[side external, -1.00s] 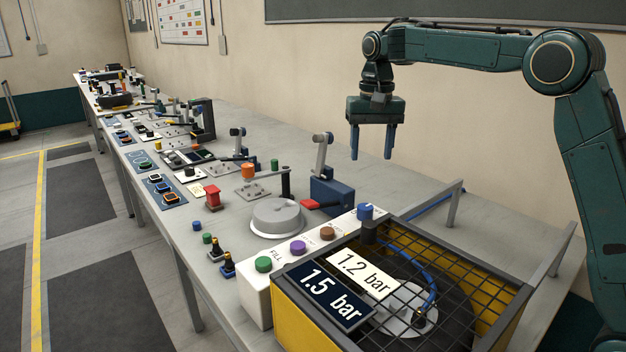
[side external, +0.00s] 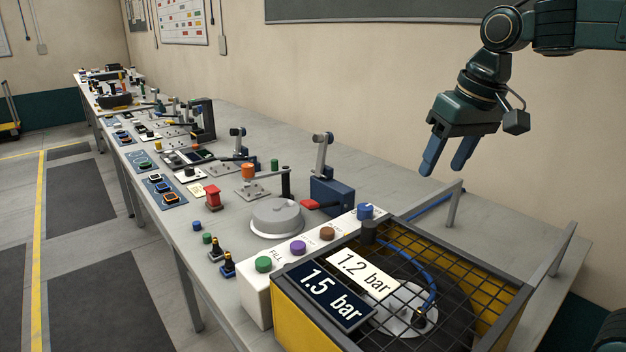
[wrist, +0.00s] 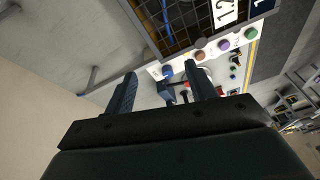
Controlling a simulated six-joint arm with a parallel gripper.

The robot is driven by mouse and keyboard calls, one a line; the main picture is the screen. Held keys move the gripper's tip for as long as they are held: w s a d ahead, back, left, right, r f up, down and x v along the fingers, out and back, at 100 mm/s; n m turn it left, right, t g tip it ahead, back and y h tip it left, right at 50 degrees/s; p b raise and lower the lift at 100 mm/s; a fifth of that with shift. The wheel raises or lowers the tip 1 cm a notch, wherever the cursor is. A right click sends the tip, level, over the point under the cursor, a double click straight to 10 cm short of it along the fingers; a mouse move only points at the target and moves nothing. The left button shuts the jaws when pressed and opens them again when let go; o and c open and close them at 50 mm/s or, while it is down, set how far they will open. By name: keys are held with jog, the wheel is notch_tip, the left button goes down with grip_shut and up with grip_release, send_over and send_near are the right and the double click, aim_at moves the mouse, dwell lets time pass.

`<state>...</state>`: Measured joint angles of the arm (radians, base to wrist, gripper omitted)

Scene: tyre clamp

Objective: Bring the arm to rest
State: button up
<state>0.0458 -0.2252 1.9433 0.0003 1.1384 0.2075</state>
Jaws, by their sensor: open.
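My gripper (side external: 443,168) is open and empty in the side external view. It hangs tilted in the air at the upper right, above the back right part of the workbench (side external: 390,190) and clear of everything on it. In the wrist view its two fingers (wrist: 157,92) stand apart with nothing between them; the bench with its control box shows beyond them.
A yellow cage with a black mesh top (side external: 440,270) stands at the front right, with pressure signs on it. Beside it is a white control box (side external: 310,245) with coloured buttons. A blue toggle clamp (side external: 328,190) and a grey disc (side external: 277,218) stand behind.

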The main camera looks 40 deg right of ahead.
jog(key=s+f+n+t, duration=0.1)
jog(key=s+f, duration=0.2)
jog(key=s, duration=0.4)
jog(key=s+a+f+n+t, duration=0.1)
jog(key=s+f+n, duration=0.1)
jog(key=s+f, duration=0.2)
jog(key=s, duration=0.2)
jog(key=shift+s+a, duration=0.25)
jog(key=shift+s, duration=0.15)
